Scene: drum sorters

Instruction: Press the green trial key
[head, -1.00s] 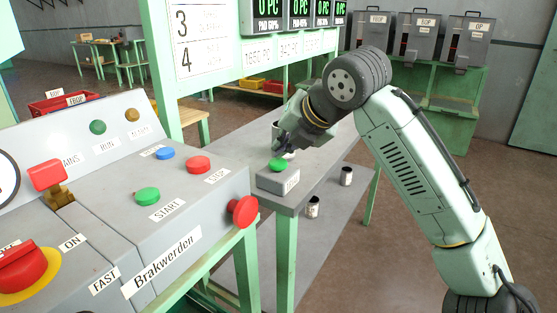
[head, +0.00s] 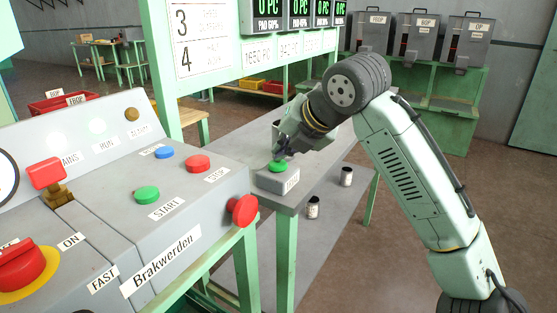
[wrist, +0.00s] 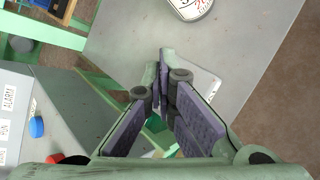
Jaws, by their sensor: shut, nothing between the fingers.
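The green trial key (head: 278,167) sits on top of a small grey box (head: 279,183) at the near corner of the grey table. My gripper (head: 281,156) is shut and empty, pointing down with its fingertips right at the top of the key in the head view. Whether they touch it I cannot tell. In the wrist view my gripper (wrist: 163,53) covers most of the box, and a bit of the green key (wrist: 155,123) shows between the fingers.
The grey panel with a green START button (head: 147,194), red STOP button (head: 198,163) and blue button (head: 164,153) stands at left. A red knob (head: 243,210) juts from its side. A round white-faced object (wrist: 190,8) lies beyond the fingers. Small cans (head: 313,207) stand on the lower shelf.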

